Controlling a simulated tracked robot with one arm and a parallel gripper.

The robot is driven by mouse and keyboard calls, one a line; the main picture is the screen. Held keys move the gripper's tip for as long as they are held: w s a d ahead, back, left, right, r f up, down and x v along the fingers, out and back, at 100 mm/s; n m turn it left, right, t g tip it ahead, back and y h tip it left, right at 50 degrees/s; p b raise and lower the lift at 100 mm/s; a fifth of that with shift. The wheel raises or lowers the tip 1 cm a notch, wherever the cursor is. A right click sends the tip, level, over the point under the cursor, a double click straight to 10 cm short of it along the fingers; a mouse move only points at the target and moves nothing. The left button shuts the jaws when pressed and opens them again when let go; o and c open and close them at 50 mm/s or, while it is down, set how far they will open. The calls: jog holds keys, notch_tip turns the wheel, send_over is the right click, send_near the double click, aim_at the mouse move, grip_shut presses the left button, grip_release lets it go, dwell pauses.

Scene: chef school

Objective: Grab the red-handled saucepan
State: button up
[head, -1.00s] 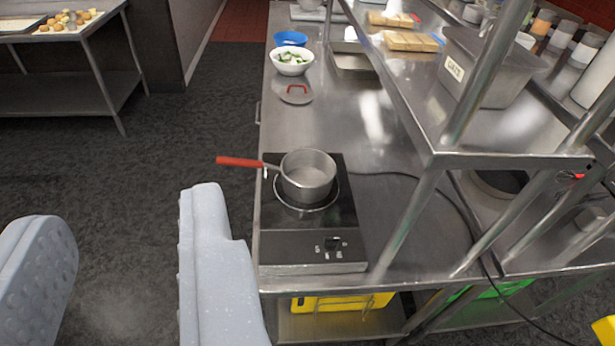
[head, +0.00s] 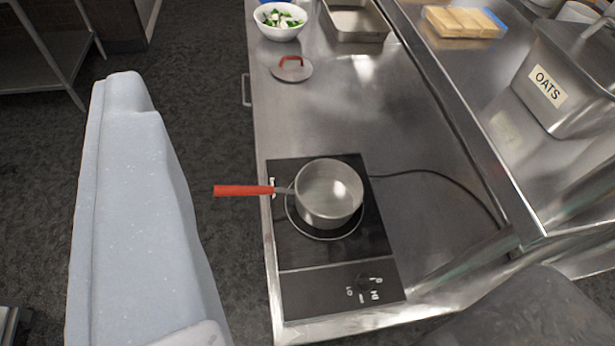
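The saucepan (head: 328,194) is a steel pot with a straight red handle (head: 243,191). It stands upright and looks empty on the round ring of a black hot plate (head: 330,250). The handle points left, past the worktop's edge. My gripper (head: 325,180) is open and holds nothing. One large pale finger fills the left of the picture, left of the red handle. A dark rounded shape at the lower right looks like the other finger. The pan shows in the gap between, and no contact is visible. How high the fingers are above the pan is hard to tell.
On the steel worktop (head: 400,130) lie a red-handled lid (head: 291,70), a white bowl of greens (head: 280,20) and a metal tray (head: 356,22). A raised shelf at right holds an oats bin (head: 570,85). A black cable (head: 430,172) runs right from the hot plate.

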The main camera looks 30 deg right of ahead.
aim_at(302, 200)
jog(key=shift+w+r, duration=0.1)
jog(key=shift+w, duration=0.05)
jog(key=w+d+f+g+h, duration=0.1)
jog(key=w+d+f, duration=0.2)
jog(key=d+f, duration=0.35)
jog(key=w+d+f+g+h+p, duration=0.1)
jog(key=w+d+f, duration=0.3)
jog(key=d+f, duration=0.3)
jog(key=w+d+f+h, duration=0.1)
jog(key=w+d+f, duration=0.2)
jog(key=d+f, duration=0.45)
notch_tip(302, 200, down, 23)
jog(key=s+y+p, duration=0.2)
jog(key=s+y, duration=0.1)
jog(key=y, duration=0.1)
jog(key=shift+d+x, duration=0.2)
jog(key=shift+x, duration=6.7)
